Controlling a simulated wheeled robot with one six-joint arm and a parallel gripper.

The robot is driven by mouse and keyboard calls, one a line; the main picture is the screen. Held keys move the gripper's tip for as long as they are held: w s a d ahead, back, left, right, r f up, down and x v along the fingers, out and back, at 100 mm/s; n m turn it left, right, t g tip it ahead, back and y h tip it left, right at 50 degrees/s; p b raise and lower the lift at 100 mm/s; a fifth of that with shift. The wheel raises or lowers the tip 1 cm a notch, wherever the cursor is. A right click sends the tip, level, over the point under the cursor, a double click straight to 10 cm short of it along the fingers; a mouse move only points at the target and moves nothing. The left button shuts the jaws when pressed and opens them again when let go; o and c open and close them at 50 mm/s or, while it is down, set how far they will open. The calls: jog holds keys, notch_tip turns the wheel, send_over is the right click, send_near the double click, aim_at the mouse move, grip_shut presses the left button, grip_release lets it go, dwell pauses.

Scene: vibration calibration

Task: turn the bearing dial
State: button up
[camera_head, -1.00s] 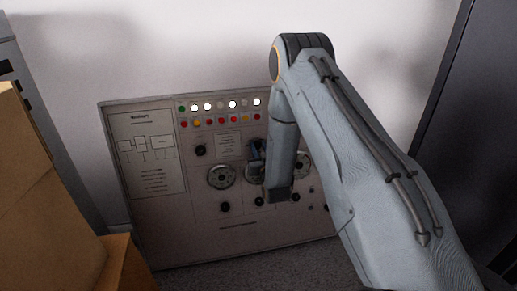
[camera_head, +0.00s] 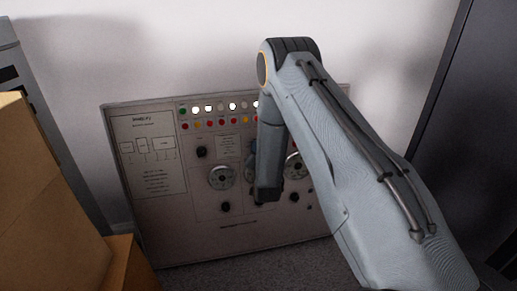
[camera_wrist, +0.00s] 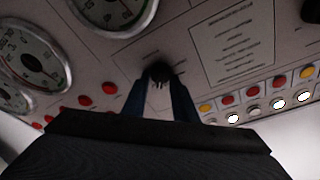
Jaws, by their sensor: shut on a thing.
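A black knob (camera_wrist: 160,70) on the grey panel shows in the wrist view, beside a block of printed text; no label naming it as the bearing dial is readable. My gripper (camera_wrist: 159,80) has its two blue fingers on either side of this knob and is shut on it. In the head view my wrist hides the knob and most of the fingers. The control panel (camera_head: 158,235) leans against the white wall.
Round gauges (camera_head: 222,177) and another black knob (camera_head: 202,152) are on the panel. Rows of coloured lamps (camera_head: 209,123) run along its top. Cardboard boxes (camera_head: 45,200) stand at the left; a dark cabinet (camera_head: 470,140) stands at the right.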

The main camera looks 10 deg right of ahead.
jog(key=shift+m, duration=0.7)
jog(key=o, duration=1)
jog(key=shift+o, duration=0.2)
jog(key=shift+s, duration=0.1)
jog(key=s+a+p, duration=0.1)
jog(key=s, duration=0.6)
jog(key=shift+s+r, duration=0.2)
jog(key=shift+s, duration=0.05)
